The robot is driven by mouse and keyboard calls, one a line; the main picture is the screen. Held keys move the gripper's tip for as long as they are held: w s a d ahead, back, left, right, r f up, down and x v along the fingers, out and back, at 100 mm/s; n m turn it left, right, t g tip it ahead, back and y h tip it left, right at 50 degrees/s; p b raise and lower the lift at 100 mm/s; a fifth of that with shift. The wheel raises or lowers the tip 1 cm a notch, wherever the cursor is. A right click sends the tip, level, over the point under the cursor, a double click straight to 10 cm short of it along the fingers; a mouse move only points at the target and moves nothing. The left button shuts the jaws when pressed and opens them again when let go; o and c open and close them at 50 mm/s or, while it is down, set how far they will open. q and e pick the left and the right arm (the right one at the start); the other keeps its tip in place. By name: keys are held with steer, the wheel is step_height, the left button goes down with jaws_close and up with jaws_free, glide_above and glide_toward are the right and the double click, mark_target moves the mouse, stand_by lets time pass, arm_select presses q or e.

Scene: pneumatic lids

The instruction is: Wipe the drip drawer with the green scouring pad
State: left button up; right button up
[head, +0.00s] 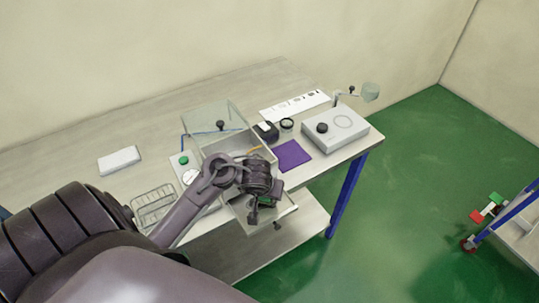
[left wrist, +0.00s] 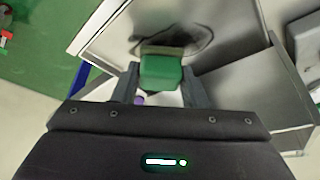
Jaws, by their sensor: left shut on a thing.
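The drip drawer (head: 284,214) is pulled out at the front of the table, below a grey box with a raised clear lid. In the left wrist view the pale drawer floor (left wrist: 108,42) carries a dark smear (left wrist: 185,40). My left gripper (head: 263,207) is over the drawer and shut on the green scouring pad (left wrist: 161,73), which sits between its fingertips (left wrist: 160,85). The pad's far edge lies by the smear; I cannot tell for sure whether it touches the floor. My arm hides part of the drawer in the head view. My right gripper is not in view.
The clear lid (head: 212,118) stands open behind my gripper. A wire basket (head: 153,205) and a white block (head: 119,160) are to the left. A purple cloth (head: 292,155) and a white device (head: 336,130) are to the right. The table's back left is clear.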

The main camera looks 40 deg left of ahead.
mark_target(246, 207)
arm_select(q)
steer(key=shift+s+a+f+p, duration=0.15)
steer(key=shift+s+a, duration=0.3)
steer(key=shift+s, duration=0.6)
steer(key=shift+s+a+f+p, duration=0.1)
steer(key=shift+s+a+p, duration=0.25)
steer(key=shift+s, duration=0.65)
steer(key=shift+s+a+f+p, duration=0.15)
steer(key=shift+s+a, duration=0.35)
steer(key=shift+s, duration=0.55)
